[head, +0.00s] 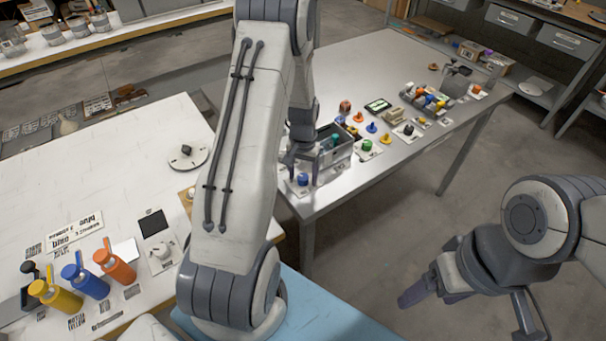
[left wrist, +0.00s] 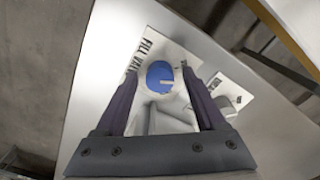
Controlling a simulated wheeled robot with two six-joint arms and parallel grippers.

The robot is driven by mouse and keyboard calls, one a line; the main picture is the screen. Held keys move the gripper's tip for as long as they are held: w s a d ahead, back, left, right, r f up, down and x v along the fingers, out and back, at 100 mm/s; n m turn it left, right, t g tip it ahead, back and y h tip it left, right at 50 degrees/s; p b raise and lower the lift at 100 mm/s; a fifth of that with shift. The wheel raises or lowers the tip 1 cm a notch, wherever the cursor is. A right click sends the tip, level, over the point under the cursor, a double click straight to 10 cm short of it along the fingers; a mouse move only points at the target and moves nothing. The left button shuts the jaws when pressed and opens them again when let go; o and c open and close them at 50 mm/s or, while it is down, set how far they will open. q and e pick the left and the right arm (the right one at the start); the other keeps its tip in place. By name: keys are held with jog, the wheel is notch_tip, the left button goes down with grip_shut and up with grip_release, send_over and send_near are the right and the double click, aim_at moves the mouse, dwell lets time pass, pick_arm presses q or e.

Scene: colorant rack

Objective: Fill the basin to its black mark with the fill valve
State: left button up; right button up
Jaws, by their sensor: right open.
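The fill valve's blue knob (head: 303,179) sits on a white plate at the near corner of the grey metal table. In the left wrist view the blue knob (left wrist: 160,76) shows beside the printed words "FILL VAL". My left gripper (head: 303,168) points down over the knob. Its fingers (left wrist: 160,90) are apart, one on each side of the knob, with gaps visible. A grey box-like basin (head: 338,157) stands just behind the knob; its black mark cannot be made out. My right gripper (head: 470,305) is open and empty over the floor at the lower right.
A green knob (head: 367,146) and several coloured pieces stand to the right of the basin. The white table (head: 120,190) at left holds yellow, blue and orange bottles (head: 85,280). My left arm hides part of both tables. The floor at right is clear.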

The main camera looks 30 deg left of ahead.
aim_at(303, 176)
pick_arm(q)
jog(key=shift+r, duration=0.1)
notch_tip(303, 176, up, 10)
jog(key=shift+r+b, duration=0.15)
jog(key=shift+b, duration=0.15)
dwell(7.2)
